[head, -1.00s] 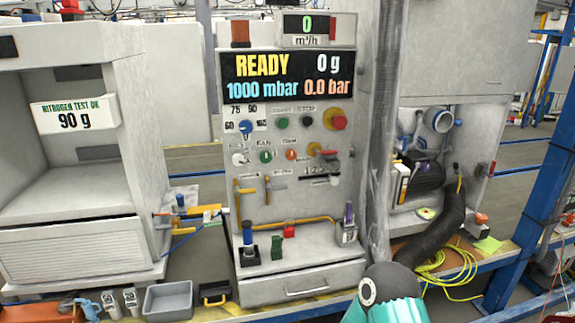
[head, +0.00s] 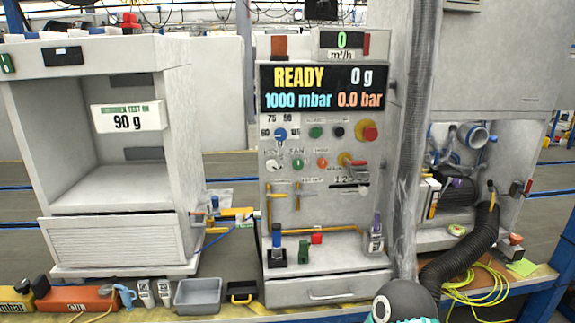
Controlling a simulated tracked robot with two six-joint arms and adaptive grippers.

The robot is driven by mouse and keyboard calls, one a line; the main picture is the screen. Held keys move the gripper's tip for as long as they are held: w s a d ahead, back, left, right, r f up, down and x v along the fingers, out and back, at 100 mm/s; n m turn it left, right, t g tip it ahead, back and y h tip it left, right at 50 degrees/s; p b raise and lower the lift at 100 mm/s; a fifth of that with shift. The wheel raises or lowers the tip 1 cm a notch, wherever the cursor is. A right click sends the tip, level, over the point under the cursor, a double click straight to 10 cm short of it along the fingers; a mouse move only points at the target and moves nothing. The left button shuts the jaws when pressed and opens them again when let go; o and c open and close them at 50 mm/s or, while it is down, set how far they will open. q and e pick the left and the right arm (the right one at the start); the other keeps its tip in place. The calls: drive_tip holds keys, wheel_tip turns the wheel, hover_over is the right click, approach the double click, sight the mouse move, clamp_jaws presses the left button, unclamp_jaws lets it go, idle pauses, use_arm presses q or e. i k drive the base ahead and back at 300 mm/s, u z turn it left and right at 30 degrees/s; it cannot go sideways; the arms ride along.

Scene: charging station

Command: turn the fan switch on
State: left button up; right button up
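The charging station's control panel (head: 345,205) stands in the middle of the head view. The fan switch (head: 298,164) is a small round green knob under the lettering that looks like "FAN", left of an orange-red knob (head: 322,163) and right of a white knob (head: 273,165). Its exact setting is too small to tell. A dark and teal part of my own arm shows at the bottom edge, right of centre. Neither gripper is in the picture, and nothing of mine touches the panel.
A display (head: 323,88) above the knobs reads READY, 0 g, 1000 mbar, 0.0 bar. A grey vertical duct (head: 411,150) runs just right of the panel. A ledge with blue, green and red fittings and a drawer (head: 328,289) project below. A grey tray (head: 197,296) sits left.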

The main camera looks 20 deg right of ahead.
sight(297, 164)
drive_tip(key=i, duration=0.85)
drive_tip(key=z, duration=0.05)
